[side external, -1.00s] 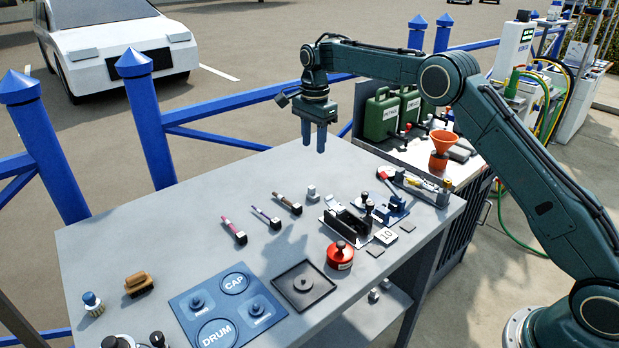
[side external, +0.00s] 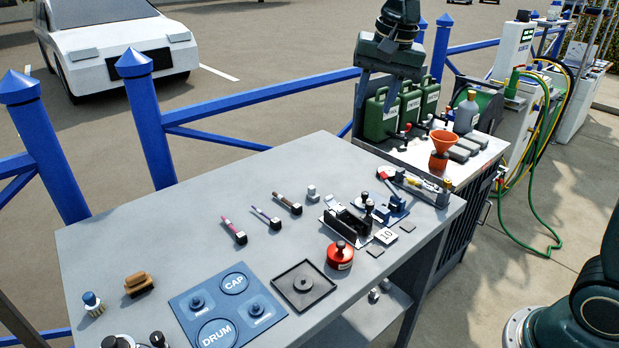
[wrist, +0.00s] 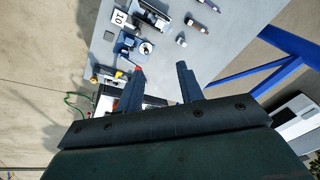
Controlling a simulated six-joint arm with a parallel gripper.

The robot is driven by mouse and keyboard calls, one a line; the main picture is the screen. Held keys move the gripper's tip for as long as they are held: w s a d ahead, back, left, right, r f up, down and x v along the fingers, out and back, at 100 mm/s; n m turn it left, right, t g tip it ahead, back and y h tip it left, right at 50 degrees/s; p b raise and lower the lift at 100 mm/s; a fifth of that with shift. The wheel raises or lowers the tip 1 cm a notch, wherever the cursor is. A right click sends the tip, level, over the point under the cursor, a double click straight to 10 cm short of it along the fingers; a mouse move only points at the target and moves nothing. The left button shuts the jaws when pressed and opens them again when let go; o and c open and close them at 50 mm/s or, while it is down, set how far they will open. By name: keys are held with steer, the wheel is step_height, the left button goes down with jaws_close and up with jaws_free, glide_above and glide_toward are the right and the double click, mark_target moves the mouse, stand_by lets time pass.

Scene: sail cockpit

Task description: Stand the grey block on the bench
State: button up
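A small grey block (side external: 313,193) stands on the grey bench (side external: 160,235) near the far edge, beside the row of brush-like tools. A small pale shape in the wrist view (wrist: 181,41) is probably this block. Two more small grey pieces (side external: 379,290) lie on the shelf under the bench; I cannot tell which block is meant. My gripper (side external: 388,82) is up in the air over the green cans, beyond the bench's far right end. In the wrist view my gripper (wrist: 160,72) has its fingers apart with nothing between them.
Green cans (side external: 405,110) and an orange funnel (side external: 445,142) stand on the side cabinet below my gripper. A black clamp (side external: 347,222), a red pot (side external: 340,255), a dark square tray (side external: 303,286) and a blue panel (side external: 228,305) occupy the bench. The bench's left part has free room.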

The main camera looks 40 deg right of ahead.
steer(key=s+f+n+t, duration=0.1)
steer(key=s+n, duration=0.3)
steer(key=s, duration=0.9)
steer(key=s+f+n+t, duration=0.1)
steer(key=s+f+n, duration=0.3)
steer(key=s, duration=0.9)
steer(key=shift+a+f+n+t, duration=0.3)
steer(key=shift+a+n+t, duration=0.1)
steer(key=shift+n, duration=0.2)
